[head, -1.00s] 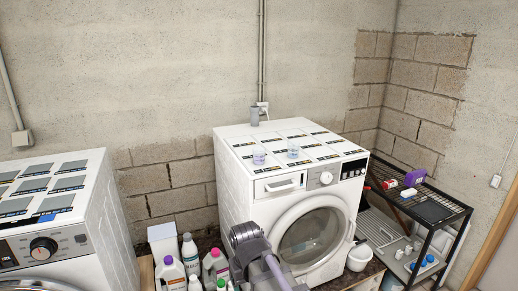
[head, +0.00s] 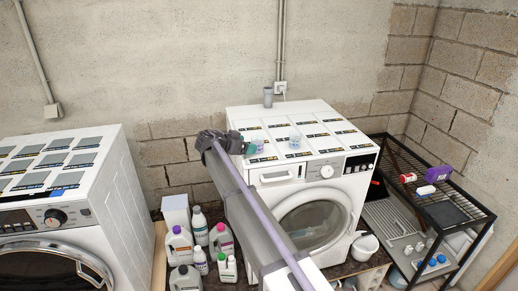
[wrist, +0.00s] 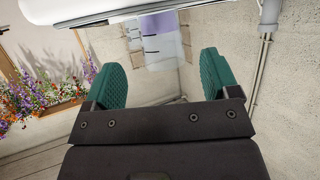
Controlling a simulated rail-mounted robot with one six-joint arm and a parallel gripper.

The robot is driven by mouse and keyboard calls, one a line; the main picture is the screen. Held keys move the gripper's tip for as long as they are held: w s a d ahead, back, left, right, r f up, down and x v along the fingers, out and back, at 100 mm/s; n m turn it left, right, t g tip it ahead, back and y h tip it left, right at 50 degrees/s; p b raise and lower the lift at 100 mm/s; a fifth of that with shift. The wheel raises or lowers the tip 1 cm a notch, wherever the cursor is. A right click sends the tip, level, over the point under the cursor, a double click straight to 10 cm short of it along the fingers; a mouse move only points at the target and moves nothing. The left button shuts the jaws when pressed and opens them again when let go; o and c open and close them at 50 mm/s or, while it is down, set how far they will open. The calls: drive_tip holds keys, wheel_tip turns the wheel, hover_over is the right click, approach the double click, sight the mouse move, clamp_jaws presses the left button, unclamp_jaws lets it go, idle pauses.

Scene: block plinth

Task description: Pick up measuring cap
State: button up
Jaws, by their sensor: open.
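Two small clear caps stand on the white washing machine's top in the head view. One has a purple tint (head: 257,137) and the other looks clear to bluish (head: 295,138). I cannot tell from the head view which is the measuring cap. My gripper (head: 250,149), with a green fingertip showing, is at the machine's left front edge, beside the purple-tinted cap. In the wrist view, which is upside down, my gripper (wrist: 162,72) has its two green fingers spread and nothing between them. A translucent cap with purple in it (wrist: 163,40) is ahead, between the finger directions.
A grey cup (head: 268,97) stands at the machine's back edge by the wall pipe. Dark-edged panels cover the machine top (head: 321,127).

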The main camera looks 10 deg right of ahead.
drive_tip(key=shift+x, duration=0.75)
drive_tip(key=b+x, duration=0.2)
drive_tip(key=x, duration=0.3)
drive_tip(key=shift+w+f, duration=0.2)
drive_tip(key=shift+f, duration=0.05)
drive_tip(key=shift+s+r, duration=0.1)
drive_tip(key=c, duration=1)
drive_tip(key=shift+r, duration=0.1)
wheel_tip(320, 180, up, 10)
drive_tip(key=p, duration=0.9)
drive_tip(key=shift+p, duration=0.4)
